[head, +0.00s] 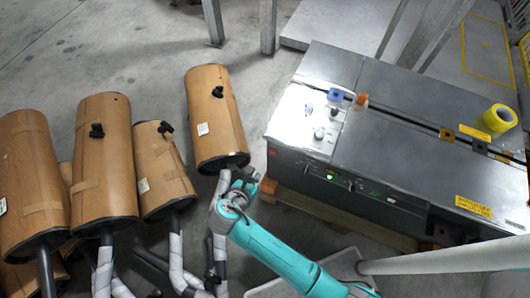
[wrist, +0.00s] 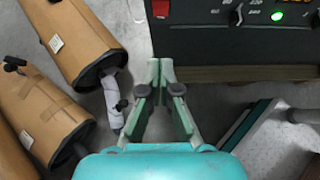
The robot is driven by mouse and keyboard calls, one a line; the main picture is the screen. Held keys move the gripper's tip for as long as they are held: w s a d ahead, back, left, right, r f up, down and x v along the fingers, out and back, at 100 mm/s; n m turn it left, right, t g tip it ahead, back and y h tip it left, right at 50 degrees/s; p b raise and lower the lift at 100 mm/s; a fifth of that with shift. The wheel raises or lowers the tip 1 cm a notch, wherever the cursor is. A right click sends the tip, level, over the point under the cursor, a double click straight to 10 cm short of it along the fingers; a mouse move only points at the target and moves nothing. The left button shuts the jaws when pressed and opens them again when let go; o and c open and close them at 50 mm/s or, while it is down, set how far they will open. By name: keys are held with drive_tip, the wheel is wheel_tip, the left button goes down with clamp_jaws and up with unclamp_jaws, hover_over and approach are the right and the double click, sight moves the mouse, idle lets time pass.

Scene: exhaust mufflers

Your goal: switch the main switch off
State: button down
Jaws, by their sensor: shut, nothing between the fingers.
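A red switch (wrist: 160,8) sits on the dark front panel of the machine, at the top edge of the wrist view and partly cut off. Whether it is on or off cannot be told. A dial knob (wrist: 237,15) and a lit green lamp (wrist: 277,16) are to its right on the panel. The grey metal machine (head: 385,150) stands at the right in the head view. My gripper (head: 246,180) is left of the machine's front panel, apart from it. In the wrist view my gripper (wrist: 160,64) is shut and empty, its fingertips below the red switch in the picture.
Brown-wrapped mufflers (head: 215,115) with pipes lie on the floor at left, one close to my gripper. A wooden pallet (head: 340,215) is under the machine. Yellow tape (head: 499,118) lies on its top. A light pipe (head: 450,259) crosses the lower right.

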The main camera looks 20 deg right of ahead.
sight(272, 152)
drive_tip(key=shift+w+d+r+x, duration=0.2)
drive_tip(key=shift+r+x, duration=0.15)
drive_tip(key=shift+x, duration=1.8)
drive_tip(key=shift+w+d+r+x, duration=0.2)
drive_tip(key=shift+r+x, duration=0.15)
drive_tip(key=shift+x, duration=1.8)
drive_tip(key=shift+w+d+r+x, duration=0.2)
drive_tip(key=shift+r+x, duration=0.15)
drive_tip(key=shift+x, duration=1.75)
drive_tip(key=shift+w+d+r, duration=0.1)
drive_tip(key=shift+w+d, duration=0.05)
drive_tip(key=shift+d, duration=0.05)
drive_tip(key=shift+r, duration=0.15)
